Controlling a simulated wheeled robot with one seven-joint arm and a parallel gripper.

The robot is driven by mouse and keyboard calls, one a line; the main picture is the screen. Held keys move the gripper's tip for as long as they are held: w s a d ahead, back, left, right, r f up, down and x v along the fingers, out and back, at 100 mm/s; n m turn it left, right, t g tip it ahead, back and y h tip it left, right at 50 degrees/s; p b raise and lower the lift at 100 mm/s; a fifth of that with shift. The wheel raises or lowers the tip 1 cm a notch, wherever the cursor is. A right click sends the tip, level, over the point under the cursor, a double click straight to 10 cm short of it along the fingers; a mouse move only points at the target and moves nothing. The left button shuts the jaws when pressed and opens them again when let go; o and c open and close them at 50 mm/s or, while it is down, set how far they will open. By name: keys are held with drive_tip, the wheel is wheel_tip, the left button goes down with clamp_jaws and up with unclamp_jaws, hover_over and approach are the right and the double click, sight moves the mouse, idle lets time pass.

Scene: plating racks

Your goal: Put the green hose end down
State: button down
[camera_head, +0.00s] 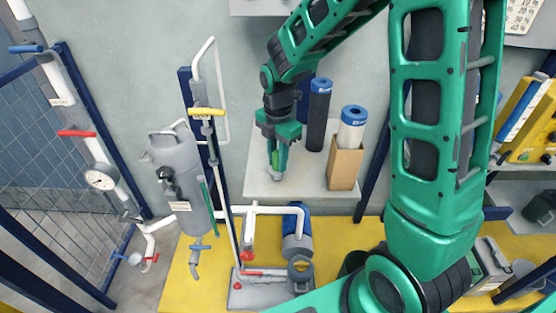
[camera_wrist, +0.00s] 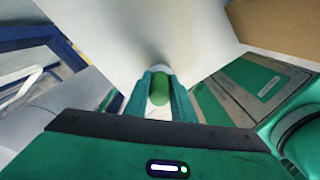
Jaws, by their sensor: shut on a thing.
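My gripper (camera_head: 277,170) hangs pointing down over the left part of a pale shelf (camera_head: 300,187). In the wrist view its two fingers (camera_wrist: 160,95) are shut on a small rounded green piece, the green hose end (camera_wrist: 159,85), with a whitish tip beyond it. A soft shadow lies on the pale surface just past the tip. I cannot tell whether the tip touches the shelf. No hose running from the held piece can be made out.
On the shelf's right stand a dark blue-capped cylinder (camera_head: 319,115) and a cardboard box (camera_head: 344,168) holding a white blue-capped cylinder (camera_head: 352,130). Left is a grey tank (camera_head: 180,175) beside an upright frame with a yellow handle (camera_head: 206,111). The shelf's front left is clear.

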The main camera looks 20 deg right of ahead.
drive_tip(key=shift+f, duration=0.2)
drive_tip(key=c, duration=1.5)
unclamp_jaws()
drive_tip(key=shift+f, duration=0.1)
wheel_tip(320, 180, up, 12)
drive_tip(key=shift+r, duration=0.15)
